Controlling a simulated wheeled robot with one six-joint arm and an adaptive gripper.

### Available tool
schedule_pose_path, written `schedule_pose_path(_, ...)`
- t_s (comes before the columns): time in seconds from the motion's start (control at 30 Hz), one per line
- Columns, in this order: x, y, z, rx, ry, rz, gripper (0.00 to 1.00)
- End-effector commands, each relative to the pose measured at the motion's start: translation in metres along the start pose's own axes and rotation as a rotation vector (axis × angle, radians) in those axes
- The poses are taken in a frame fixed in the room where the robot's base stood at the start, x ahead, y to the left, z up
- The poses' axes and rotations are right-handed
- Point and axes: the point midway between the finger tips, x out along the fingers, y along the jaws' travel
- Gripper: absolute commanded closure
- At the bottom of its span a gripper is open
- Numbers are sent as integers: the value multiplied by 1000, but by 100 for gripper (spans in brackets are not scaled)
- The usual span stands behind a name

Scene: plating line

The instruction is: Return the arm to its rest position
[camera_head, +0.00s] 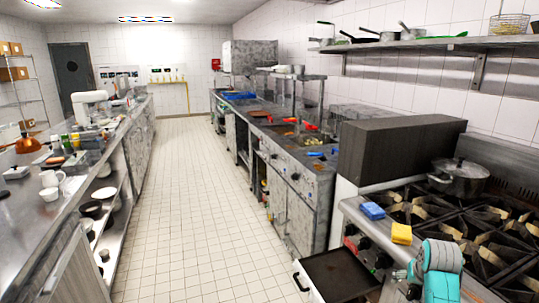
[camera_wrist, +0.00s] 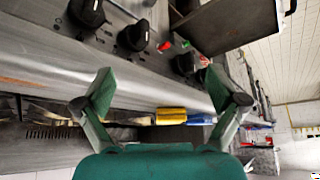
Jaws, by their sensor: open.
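My gripper (camera_wrist: 160,90) is open in the wrist view, its two green fingers spread apart with nothing between the tips. It is in front of the stove's metal front, with black knobs (camera_wrist: 133,36) beyond the fingers. In the head view, a teal and grey part of my arm shows at the lower right, over the stove's front edge; the fingertips cannot be made out there. A yellow block (camera_head: 401,233) and a blue block (camera_head: 373,211) lie on the stove's front ledge. The wrist view also shows the yellow block (camera_wrist: 171,116) and blue block (camera_wrist: 202,119).
A lidded pot (camera_head: 460,180) stands on the black burner grates. A dark tray (camera_head: 340,275) juts into the aisle below the stove front. A shelf (camera_head: 430,46) with pans hangs above. A long counter (camera_head: 25,212) lines the left. The tiled aisle (camera_head: 180,200) is clear.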

Motion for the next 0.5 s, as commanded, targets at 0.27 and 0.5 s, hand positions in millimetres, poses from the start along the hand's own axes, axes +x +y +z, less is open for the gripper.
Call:
schedule_pose_path(0.27, 56, -26, 101, -45, 93, -30, 5)
schedule_pose_path(0.5, 75, -42, 187, -80, 179, -58, 5)
